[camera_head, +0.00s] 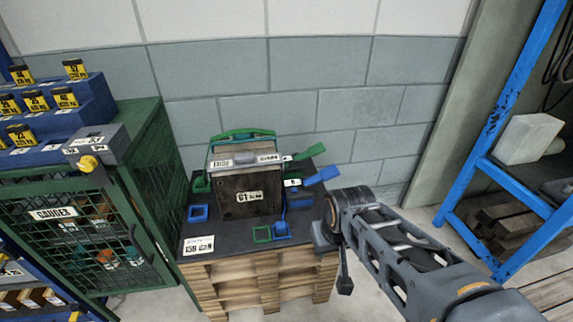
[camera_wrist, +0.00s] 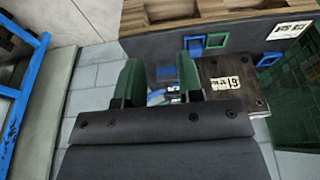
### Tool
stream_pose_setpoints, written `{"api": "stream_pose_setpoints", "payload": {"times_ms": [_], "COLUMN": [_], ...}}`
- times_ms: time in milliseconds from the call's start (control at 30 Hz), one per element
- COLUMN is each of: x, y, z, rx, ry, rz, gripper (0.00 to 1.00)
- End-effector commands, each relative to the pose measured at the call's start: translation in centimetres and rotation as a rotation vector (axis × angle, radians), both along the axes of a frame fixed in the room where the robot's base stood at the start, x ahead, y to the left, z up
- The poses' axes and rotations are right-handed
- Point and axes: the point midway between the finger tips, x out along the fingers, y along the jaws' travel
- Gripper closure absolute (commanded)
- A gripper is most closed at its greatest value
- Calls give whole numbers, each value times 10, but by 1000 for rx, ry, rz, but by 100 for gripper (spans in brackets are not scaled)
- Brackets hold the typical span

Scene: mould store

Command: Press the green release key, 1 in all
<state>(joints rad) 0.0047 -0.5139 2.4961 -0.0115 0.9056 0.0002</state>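I cannot tell which green part is the release key. My gripper is at the stack's right side, mostly hidden in the head view. In the wrist view my gripper (camera_wrist: 160,82) has its fingers apart, with nothing seen held.
A blue lever (camera_head: 322,175) juts out at the right above a blue box (camera_head: 299,197). Another blue lever part (camera_head: 282,229) and a blue frame (camera_head: 198,213) are on the top. A green gauge cabinet (camera_head: 150,165) stands left, a blue rack (camera_head: 488,175) right.

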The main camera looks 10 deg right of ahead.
Motion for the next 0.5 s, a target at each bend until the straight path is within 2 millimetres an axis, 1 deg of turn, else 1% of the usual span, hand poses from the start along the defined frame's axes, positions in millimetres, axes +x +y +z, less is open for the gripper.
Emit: {"api": "stream_pose_setpoints", "payload": {"times_ms": [33, 333, 500], "x": [0, 0, 0], "y": [0, 0, 0], "z": [0, 0, 0], "rx": [0, 0, 0], "ry": [0, 0, 0], "rz": [0, 0, 0], "gripper": [71, 99, 100]}}
